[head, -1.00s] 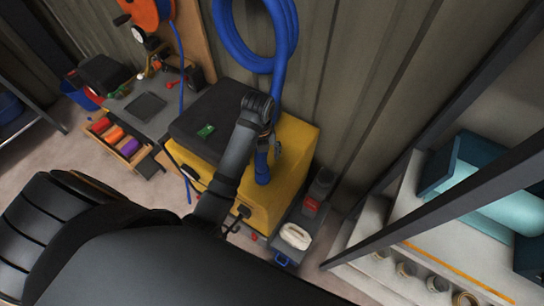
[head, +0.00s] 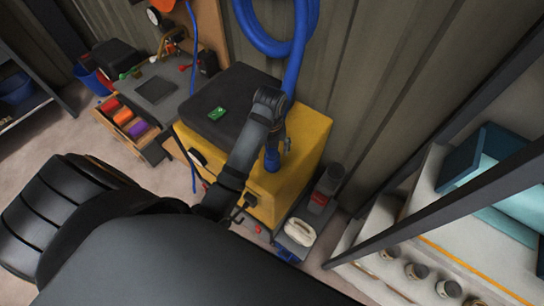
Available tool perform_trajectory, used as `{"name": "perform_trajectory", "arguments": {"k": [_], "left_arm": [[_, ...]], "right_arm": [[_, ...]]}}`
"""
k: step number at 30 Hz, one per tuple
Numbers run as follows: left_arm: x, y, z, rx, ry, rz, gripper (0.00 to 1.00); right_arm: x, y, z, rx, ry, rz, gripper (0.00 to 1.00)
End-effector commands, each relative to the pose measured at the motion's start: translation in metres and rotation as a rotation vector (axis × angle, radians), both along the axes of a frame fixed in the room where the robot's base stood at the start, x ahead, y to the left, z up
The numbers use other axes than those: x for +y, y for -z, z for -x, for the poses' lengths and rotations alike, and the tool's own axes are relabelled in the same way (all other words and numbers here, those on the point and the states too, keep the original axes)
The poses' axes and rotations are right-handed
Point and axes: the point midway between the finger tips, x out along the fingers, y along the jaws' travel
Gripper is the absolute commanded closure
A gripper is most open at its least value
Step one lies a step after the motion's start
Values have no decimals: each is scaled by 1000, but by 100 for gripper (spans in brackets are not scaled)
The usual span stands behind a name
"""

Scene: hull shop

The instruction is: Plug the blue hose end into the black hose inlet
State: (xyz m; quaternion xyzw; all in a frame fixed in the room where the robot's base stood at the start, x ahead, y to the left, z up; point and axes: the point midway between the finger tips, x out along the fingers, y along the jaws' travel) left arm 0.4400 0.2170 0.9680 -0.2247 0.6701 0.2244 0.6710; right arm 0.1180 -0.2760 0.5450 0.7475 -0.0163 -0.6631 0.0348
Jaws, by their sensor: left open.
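A thick blue hose (head: 301,45) hangs in a coil at the top of the head view and runs down behind my left wrist. A blue hose end (head: 272,160) stands at the top right part of the yellow machine (head: 305,150). My left gripper (head: 284,147) is open, just beside and above this blue end; whether it touches it I cannot tell. My arm hides part of the hose and the machine. I cannot clearly make out the black hose inlet; a dark round fitting (head: 197,158) shows on the machine's left side. My right gripper is not in view.
A workbench (head: 182,85) with an open drawer of colored items (head: 128,122) stands to the left. A grey tray with a white item (head: 300,232) is right of the machine. Shelving with a dark post (head: 440,215) fills the right side. A corrugated wall is behind.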

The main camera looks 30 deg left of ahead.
Motion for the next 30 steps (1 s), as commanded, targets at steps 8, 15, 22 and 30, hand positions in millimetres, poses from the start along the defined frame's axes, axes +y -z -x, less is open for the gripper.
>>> {"name": "perform_trajectory", "arguments": {"k": [8, 15, 22, 30], "left_arm": [[1, 25, -5, 1, 0, -1, 23], [1, 54, -9, 0, 0, 0, 23], [1, 52, -9, 0, 0, 0, 23], [1, 52, -9, 0, 0, 0, 46]], "right_arm": [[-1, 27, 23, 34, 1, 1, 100], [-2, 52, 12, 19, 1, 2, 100], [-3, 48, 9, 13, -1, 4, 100], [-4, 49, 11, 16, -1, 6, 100]]}}
